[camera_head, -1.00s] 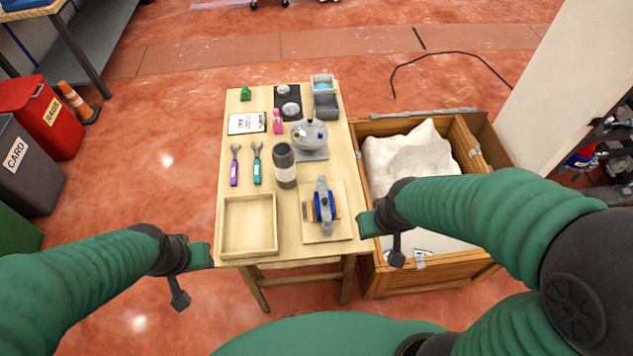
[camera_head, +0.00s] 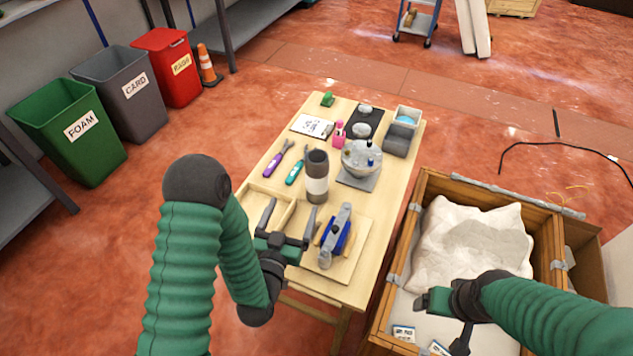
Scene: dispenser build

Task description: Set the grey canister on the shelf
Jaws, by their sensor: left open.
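The grey canister (camera_head: 317,169), dark grey with a pale band, stands upright near the middle of the wooden table (camera_head: 385,190). My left gripper (camera_head: 288,218) is open and empty, its fingers just in front of the canister and over the shallow wooden tray (camera_head: 284,204). The fingers are not around the canister. My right gripper (camera_head: 436,312) is over the wooden crate, away from the canister; its jaws do not show clearly. Grey shelving stands at the left edge (camera_head: 28,190) and at the top (camera_head: 250,30); which one the task means, I cannot tell.
A blue and grey clamp-like device (camera_head: 335,238) on a board stands close right of my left gripper. The crate (camera_head: 415,215) holds white packing. Bins line the left.

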